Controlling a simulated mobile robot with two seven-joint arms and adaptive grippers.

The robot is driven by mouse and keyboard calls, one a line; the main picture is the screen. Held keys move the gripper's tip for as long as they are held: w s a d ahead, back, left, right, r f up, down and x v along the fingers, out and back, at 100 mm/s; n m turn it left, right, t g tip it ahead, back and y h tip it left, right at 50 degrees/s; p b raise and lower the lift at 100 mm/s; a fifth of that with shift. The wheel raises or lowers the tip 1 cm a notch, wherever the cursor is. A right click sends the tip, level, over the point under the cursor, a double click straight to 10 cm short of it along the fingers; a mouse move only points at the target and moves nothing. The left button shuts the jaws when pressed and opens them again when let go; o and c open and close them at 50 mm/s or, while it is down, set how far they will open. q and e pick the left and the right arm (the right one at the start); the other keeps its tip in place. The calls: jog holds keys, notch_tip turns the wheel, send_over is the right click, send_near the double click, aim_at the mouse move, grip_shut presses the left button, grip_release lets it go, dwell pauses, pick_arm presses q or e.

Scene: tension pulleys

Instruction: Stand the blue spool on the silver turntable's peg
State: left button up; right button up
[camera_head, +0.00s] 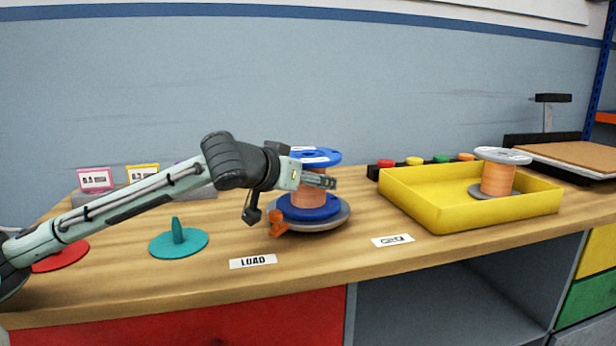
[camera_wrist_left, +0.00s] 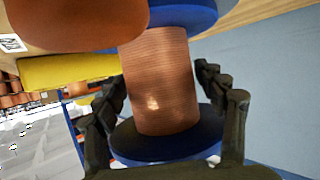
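The blue spool (camera_head: 303,200), with copper wire wound between blue flanges, stands upright over the silver turntable (camera_head: 340,218). Any peg is hidden by the spool. An orange lever (camera_head: 277,224) sticks out at the turntable's front left. My left gripper (camera_head: 325,181) reaches in from the left at the height of the copper winding. In the left wrist view its fingers (camera_wrist_left: 160,85) lie on either side of the copper winding (camera_wrist_left: 160,95), very close to it; whether they press on it I cannot tell. My right gripper is not in view.
A yellow tray (camera_head: 440,218) at right holds a grey-flanged copper spool (camera_head: 497,175). A teal disc with a cone (camera_head: 180,243) and a red disc (camera_head: 60,258) lie at left. Coloured buttons (camera_head: 414,161) stand behind the tray. A LOAD label (camera_head: 253,261) lies in front.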

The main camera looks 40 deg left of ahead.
pick_arm(q)
jog(key=shift+o, duration=0.6)
jog(key=shift+r, duration=0.15)
jog(key=shift+s, duration=0.1)
jog(key=shift+s+a+r, duration=0.1)
jog(key=shift+s+r, duration=0.05)
jog(key=shift+s, duration=0.35)
jog(key=shift+s+d+r, duration=0.25)
jog(key=shift+s+r, duration=0.05)
jog(key=shift+s, duration=0.3)
jog(key=shift+s+d+r, duration=0.2)
jog(key=shift+s+r, duration=0.05)
jog(key=shift+s, duration=0.3)
jog(key=shift+v, duration=2.45)
jog(key=shift+s+d+r, duration=0.2)
jog(key=shift+d+r, duration=0.1)
jog(key=shift+r, duration=0.2)
jog(key=shift+r, duration=0.1)
